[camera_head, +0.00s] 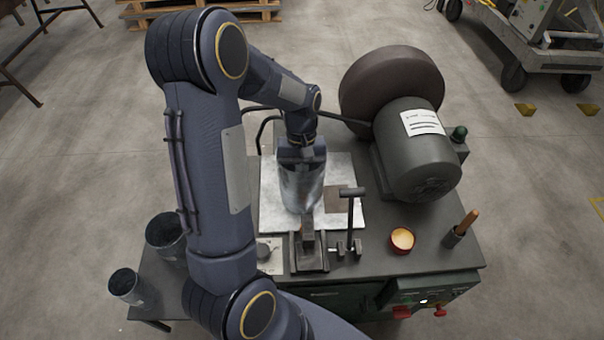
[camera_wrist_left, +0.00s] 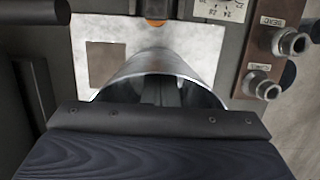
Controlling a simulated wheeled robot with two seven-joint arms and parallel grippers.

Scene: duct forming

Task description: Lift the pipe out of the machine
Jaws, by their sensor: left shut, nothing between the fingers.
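The pipe (camera_head: 301,188) is a shiny grey metal cylinder over the light metal plate (camera_head: 345,218) of the machine. It looks roughly upright; I cannot tell whether its lower end touches the plate. My left gripper (camera_head: 302,154) is right above the pipe's top end, and its fingers are hidden in the head view. In the left wrist view the pipe (camera_wrist_left: 180,63) shows its curved wall and open end. The dark fingers (camera_wrist_left: 160,92) show within that opening, close together, with no pipe wall visible between them. My right gripper is in neither view.
A big motor with a dark wheel (camera_head: 418,150) stands right of the plate. A T-handle lever (camera_head: 351,215) and a clamp block (camera_head: 308,250) are in front of the pipe.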

